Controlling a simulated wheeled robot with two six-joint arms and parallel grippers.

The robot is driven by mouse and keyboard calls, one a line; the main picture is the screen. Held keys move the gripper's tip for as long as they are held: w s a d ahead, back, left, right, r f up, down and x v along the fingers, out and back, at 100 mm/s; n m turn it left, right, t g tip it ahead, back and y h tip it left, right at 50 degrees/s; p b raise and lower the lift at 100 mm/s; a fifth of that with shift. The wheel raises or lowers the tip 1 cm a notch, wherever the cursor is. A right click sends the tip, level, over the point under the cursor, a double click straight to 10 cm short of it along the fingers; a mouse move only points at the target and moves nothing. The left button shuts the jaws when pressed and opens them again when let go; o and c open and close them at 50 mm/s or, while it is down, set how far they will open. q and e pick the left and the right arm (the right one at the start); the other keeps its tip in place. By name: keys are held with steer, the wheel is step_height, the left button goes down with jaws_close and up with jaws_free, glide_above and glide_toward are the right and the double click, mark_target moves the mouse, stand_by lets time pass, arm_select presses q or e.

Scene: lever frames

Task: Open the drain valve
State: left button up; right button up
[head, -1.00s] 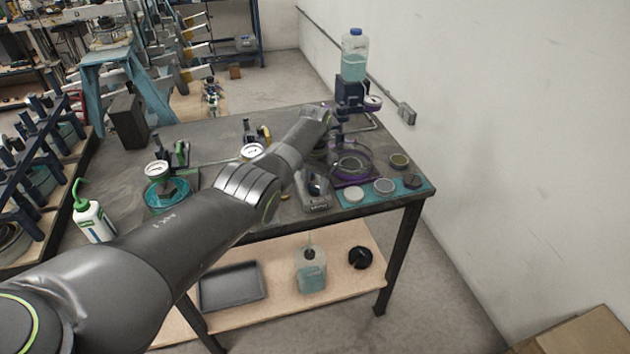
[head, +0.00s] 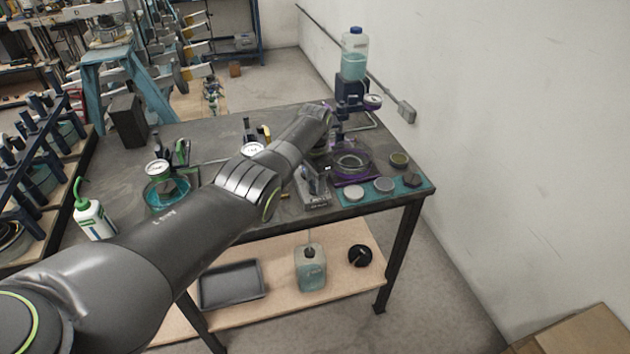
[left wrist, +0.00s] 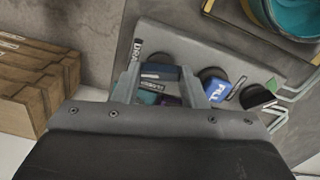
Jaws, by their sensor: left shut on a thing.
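A grey valve block (left wrist: 185,42) fills the middle of the left wrist view, with a DRAIN label (left wrist: 137,50) at its left. A dark blue lever (left wrist: 160,71) lies crosswise beside that label, between the two fingers of my left gripper (left wrist: 158,86). The gripper is shut on this drain lever. A blue FILL lever (left wrist: 217,91) stands to the right, outside the fingers. In the head view, the block (head: 316,197) sits at the table's front edge, partly hidden by my left arm. My right gripper is not in view.
A bottle of teal liquid (head: 354,62) stands on a raised mount at the back right. Another bottle (head: 310,268), a black tray (head: 232,284) and a black round part (head: 359,256) are on the lower shelf. Lidded dishes (head: 384,185) lie right of the block.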

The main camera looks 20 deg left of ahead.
arm_select(q)
steer(key=shift+w+r, duration=0.1)
steer(key=shift+r, duration=0.05)
steer(key=o, duration=1)
steer(key=shift+r, duration=0.2)
step_height(320, 180, up, 5)
steer(key=shift+r+p, duration=0.2)
steer(key=shift+p, duration=0.1)
step_height(320, 180, up, 12)
steer(key=b, duration=0.2)
steer(key=shift+f+b, duration=0.25)
steer(key=shift+b, duration=0.05)
steer(key=shift+f, duration=0.1)
